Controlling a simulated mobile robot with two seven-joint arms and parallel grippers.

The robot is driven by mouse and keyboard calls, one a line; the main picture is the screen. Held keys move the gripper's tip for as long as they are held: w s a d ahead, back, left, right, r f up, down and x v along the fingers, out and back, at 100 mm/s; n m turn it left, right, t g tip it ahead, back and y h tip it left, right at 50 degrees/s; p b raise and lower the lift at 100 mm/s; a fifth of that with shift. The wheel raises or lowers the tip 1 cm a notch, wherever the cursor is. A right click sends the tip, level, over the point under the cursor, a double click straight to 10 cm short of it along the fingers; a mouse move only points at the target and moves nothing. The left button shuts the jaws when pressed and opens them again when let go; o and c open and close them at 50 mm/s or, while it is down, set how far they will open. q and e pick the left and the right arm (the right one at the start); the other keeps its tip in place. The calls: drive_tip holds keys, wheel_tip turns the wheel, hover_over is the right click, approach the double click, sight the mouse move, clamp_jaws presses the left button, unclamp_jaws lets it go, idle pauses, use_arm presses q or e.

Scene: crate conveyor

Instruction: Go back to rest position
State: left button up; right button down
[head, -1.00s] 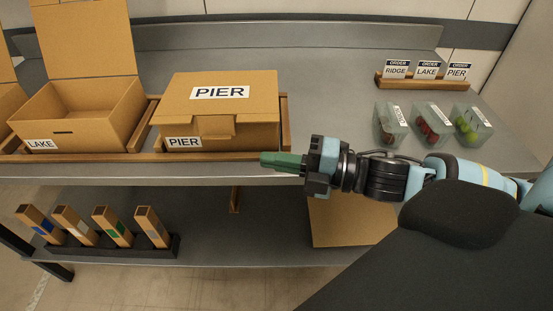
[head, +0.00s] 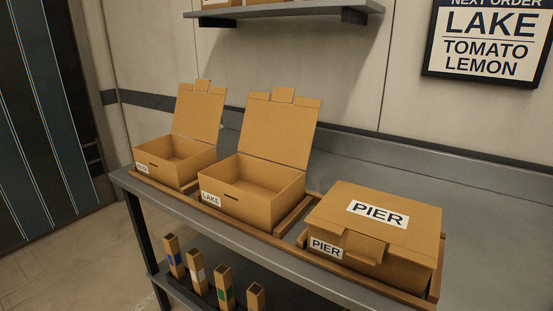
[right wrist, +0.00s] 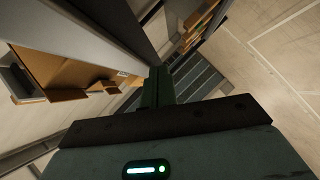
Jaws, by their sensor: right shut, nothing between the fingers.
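My right gripper (right wrist: 158,86) shows only in the right wrist view, its green fingers closed together with nothing between them. In that view it hangs over the floor, beside the grey edge of the table and apart from the boxes. Neither gripper is in the head view, and my left gripper shows nowhere. The PIER box (head: 405,220) is closed on the table at the right of the head view. The LAKE box (head: 270,206) stands open and looks empty in the middle. A further open box (head: 153,157) stands at the left, its label too small to read surely.
A wooden rail (head: 335,272) runs along the boxes' front. A wall shelf (head: 285,9) hangs above. A wall sign (head: 487,42) reads LAKE, TOMATO, LEMON. Floor at the left (head: 95,265) is clear.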

drive_tip(key=s+f+m+g+h, duration=0.5)
drive_tip(key=s+f+m+g, duration=0.3)
drive_tip(key=s+f, duration=0.75)
drive_tip(key=s+a+m+g, duration=0.1)
drive_tip(key=s+m+g, duration=0.6)
drive_tip(key=s, duration=1.4)
use_arm(q)
drive_tip(key=w+r+t+p, duration=0.2)
drive_tip(key=w+r+p, duration=0.4)
drive_tip(key=r+p, duration=0.5)
drive_tip(key=shift+w+a+r, duration=0.15)
drive_tip(key=shift+a+r, duration=0.3)
drive_tip(key=shift+r, duration=0.3)
use_arm(e)
drive_tip(key=w+a+r+t, duration=0.1)
drive_tip(key=w+t, duration=0.4)
drive_tip(key=w, duration=0.2)
drive_tip(key=w+a+r+t+y, duration=0.1)
drive_tip(key=w+a+r+t, duration=0.1)
drive_tip(key=w+t, duration=0.4)
drive_tip(key=shift+w+r, duration=0.15)
drive_tip(key=shift+w, duration=0.5)
use_arm(q)
drive_tip(key=shift+f, duration=0.1)
use_arm(e)
drive_tip(key=shift+a, duration=0.1)
